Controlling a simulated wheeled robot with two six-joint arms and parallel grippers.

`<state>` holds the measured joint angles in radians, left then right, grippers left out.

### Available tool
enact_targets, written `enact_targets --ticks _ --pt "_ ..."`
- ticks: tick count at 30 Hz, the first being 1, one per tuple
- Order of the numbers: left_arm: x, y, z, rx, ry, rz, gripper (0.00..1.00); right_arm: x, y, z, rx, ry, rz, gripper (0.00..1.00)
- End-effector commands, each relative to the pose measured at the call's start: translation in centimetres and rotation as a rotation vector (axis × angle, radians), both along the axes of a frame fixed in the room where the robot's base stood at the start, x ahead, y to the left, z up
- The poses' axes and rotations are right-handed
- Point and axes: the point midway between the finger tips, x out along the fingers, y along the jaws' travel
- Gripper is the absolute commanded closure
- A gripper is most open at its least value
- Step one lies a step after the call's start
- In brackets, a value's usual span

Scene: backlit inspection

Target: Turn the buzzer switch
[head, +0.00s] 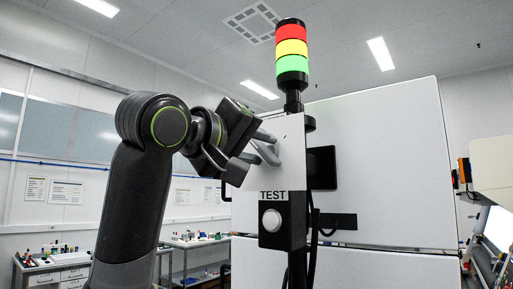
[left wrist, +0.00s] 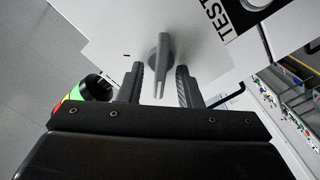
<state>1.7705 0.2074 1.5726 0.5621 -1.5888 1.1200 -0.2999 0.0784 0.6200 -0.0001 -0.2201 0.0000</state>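The grey buzzer switch (left wrist: 161,62) is a lever knob on a white panel (left wrist: 105,40), with a small dark mark to its left in the left wrist view. In the head view the switch (head: 267,151) is partly hidden by my gripper. My left gripper (head: 256,146) is at the panel, above the TEST label. In the left wrist view my left gripper (left wrist: 159,84) is open, with one finger on each side of the lever's lower end and a visible gap on both sides. My right gripper is in neither view.
A red, yellow and green signal tower (head: 291,50) stands above the panel. A white round button (head: 272,220) sits below the TEST label (head: 273,196). A black box (head: 321,167) is to the right. A large white cabinet (head: 390,160) stands behind, and benches (head: 60,270) are at the back left.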

Motion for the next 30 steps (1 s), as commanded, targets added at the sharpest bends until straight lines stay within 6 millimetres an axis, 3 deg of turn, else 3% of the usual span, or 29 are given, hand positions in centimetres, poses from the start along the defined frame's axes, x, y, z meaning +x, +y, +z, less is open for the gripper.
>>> enact_targets --ticks 8,24,30 --pt "-1.2 0.9 -0.3 0.0 -0.002 0.001 0.68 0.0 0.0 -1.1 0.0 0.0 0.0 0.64" --pt "-11.3 8.3 -0.4 -0.002 -0.005 0.004 0.68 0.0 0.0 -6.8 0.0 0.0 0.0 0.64" --pt "-13.5 9.8 -0.2 -0.001 -0.002 0.002 0.68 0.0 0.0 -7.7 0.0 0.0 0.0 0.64"
